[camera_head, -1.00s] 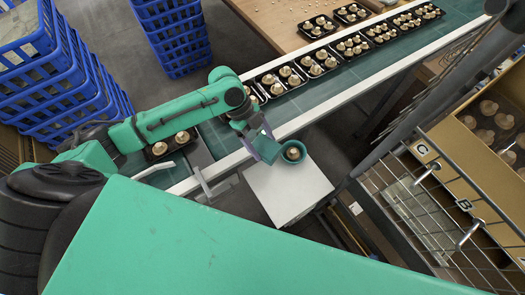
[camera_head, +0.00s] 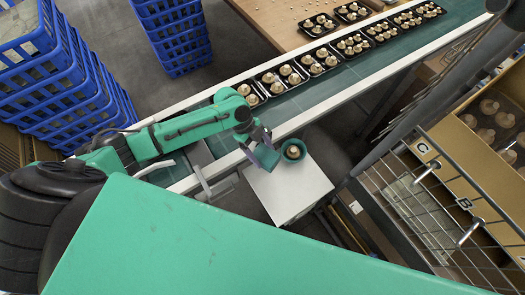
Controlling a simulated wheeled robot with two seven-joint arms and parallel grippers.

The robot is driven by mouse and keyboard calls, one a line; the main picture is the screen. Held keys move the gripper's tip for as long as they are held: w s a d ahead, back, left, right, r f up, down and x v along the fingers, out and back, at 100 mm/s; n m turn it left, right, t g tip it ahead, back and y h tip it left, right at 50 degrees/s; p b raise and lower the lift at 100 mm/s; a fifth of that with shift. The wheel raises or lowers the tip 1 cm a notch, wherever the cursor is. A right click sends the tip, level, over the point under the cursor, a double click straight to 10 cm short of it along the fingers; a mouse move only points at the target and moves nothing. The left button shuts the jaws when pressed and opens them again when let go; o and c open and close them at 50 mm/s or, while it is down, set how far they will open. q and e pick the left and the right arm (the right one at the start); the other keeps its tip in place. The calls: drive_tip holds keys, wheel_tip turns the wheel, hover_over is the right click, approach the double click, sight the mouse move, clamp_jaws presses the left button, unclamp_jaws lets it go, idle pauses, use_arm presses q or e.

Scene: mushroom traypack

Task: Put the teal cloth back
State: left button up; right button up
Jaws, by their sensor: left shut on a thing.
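My left gripper (camera_head: 258,147) reaches over the near edge of the conveyor from the left. It is shut on the teal cloth (camera_head: 265,158), a small dark-teal piece partly hidden by the fingers. The cloth is just above the left part of a white square-topped stand (camera_head: 290,195); I cannot tell whether it touches the top. Just right of the cloth, a round teal bowl (camera_head: 304,145) with a pale mushroom inside is at the stand's far edge. My right gripper is not in view.
The green conveyor (camera_head: 345,76) carries several black trays of mushrooms beyond the stand. Blue crate stacks (camera_head: 175,35) stand at the back left. A wire rack (camera_head: 440,195) with letter tags and cartons is at the right. The front of the stand's top is clear.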

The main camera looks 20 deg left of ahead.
use_arm(q)
drive_tip(key=o, duration=1)
drive_tip(key=shift+f, duration=0.1)
drive_tip(key=shift+r+p, duration=0.4)
drive_tip(key=shift+r, duration=0.05)
drive_tip(key=b+v, duration=0.1)
drive_tip(key=v, duration=1.1)
drive_tip(key=shift+r+b, duration=0.2)
drive_tip(key=shift+b, duration=0.2)
